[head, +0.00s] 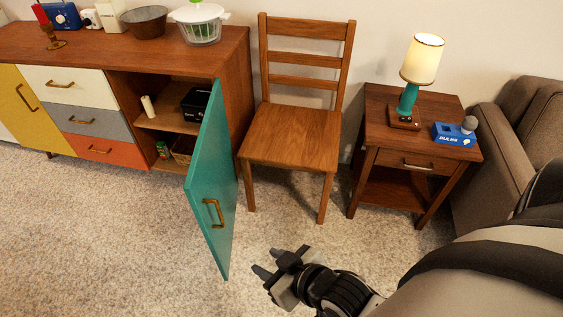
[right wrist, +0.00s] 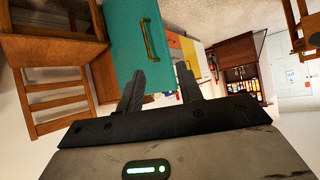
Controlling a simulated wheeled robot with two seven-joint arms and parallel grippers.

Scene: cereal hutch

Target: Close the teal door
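The teal door (head: 211,180) stands swung open on the right side of the wooden hutch (head: 241,80). Its brass handle (head: 213,213) is on the face toward the chair side. In the right wrist view the teal door (right wrist: 125,35) and its handle (right wrist: 149,40) appear ahead of the fingers. My right gripper (head: 262,262) is open and empty, low and to the right of the door, apart from it; its two spread fingers also show in the right wrist view (right wrist: 162,84). My left gripper is in neither view.
A wooden chair (head: 293,135) stands right beside the door. A nightstand (head: 415,160) with a lamp (head: 420,62) and an armchair (head: 525,120) are further right. Inside the open compartment are a black box (head: 195,104) and a basket (head: 183,149). Carpet (head: 100,240) lies clear in front.

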